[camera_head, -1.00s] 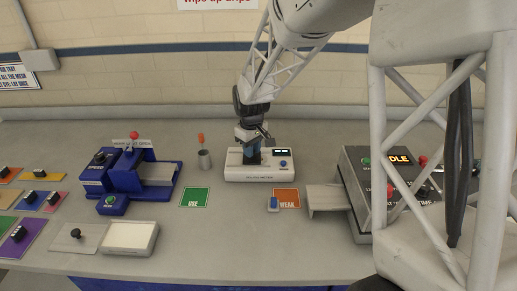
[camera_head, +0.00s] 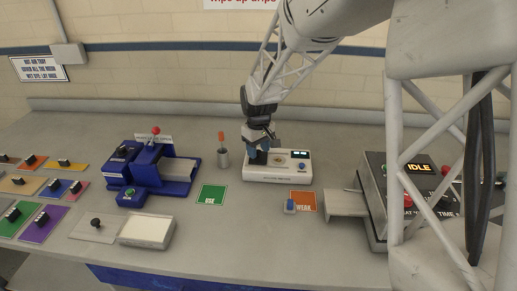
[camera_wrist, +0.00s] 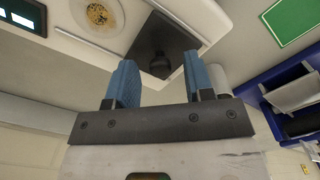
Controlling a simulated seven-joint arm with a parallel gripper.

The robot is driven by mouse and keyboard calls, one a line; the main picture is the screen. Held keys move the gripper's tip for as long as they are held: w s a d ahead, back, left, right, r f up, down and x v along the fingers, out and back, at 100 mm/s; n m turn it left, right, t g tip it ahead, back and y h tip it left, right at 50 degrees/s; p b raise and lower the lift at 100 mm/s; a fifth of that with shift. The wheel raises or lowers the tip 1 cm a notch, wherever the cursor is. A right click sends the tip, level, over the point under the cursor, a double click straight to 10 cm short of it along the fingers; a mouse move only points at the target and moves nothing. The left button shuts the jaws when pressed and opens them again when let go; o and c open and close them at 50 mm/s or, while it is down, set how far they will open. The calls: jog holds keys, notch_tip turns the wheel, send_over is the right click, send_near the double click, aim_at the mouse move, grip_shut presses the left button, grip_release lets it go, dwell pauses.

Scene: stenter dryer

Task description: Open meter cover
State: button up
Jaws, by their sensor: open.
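The meter (camera_head: 290,177) is a long white box on the bench with a small display and a blue button at its right end. Its cover is a dark square plate with a round knob (camera_wrist: 165,32). The cover lies beside the round dish (camera_wrist: 101,15), which is exposed and holds a yellowish sample. My gripper (camera_head: 258,150) is at the left end of the meter, pointing down. In the wrist view its two blue fingers (camera_wrist: 157,75) are open and apart, with the knob in the gap between them. Whether a finger touches the knob cannot be told.
A metal cup (camera_head: 223,158) with an orange-handled tool stands left of the meter, near a blue machine (camera_head: 180,187). Green (camera_head: 211,195) and orange (camera_head: 303,201) cards lie in front. A grey machine reading IDLE (camera_head: 374,208) stands at right. Coloured plates fill the left.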

aim_at(258, 151)
jog(key=shift+r, duration=0.1)
jog(key=shift+r, duration=3.75)
jog(key=shift+r, duration=0.1)
jog(key=shift+s+d+r, duration=0.1)
jog(key=shift+s+d, duration=0.05)
jog(key=shift+d, duration=0.1)
jog(key=s+d+r+m+t, duration=0.15)
jog(key=s+d+r, duration=0.25)
jog(key=s+d, duration=0.4)
jog(key=s+d+r+m, duration=0.3)
jog(key=s+d+r, duration=0.1)
jog(key=s+d, duration=0.35)
jog(key=s+d+m, duration=0.2)
jog(key=s+d, duration=0.2)
jog(key=s, duration=0.7)
jog(key=s+d+f+m+t, duration=0.1)
jog(key=s+d, duration=0.4)
jog(key=s, duration=0.5)
jog(key=shift+s+d+f+m, duration=0.2)
jog(key=shift+s+f+m, duration=0.15)
jog(key=shift+m, duration=0.5)
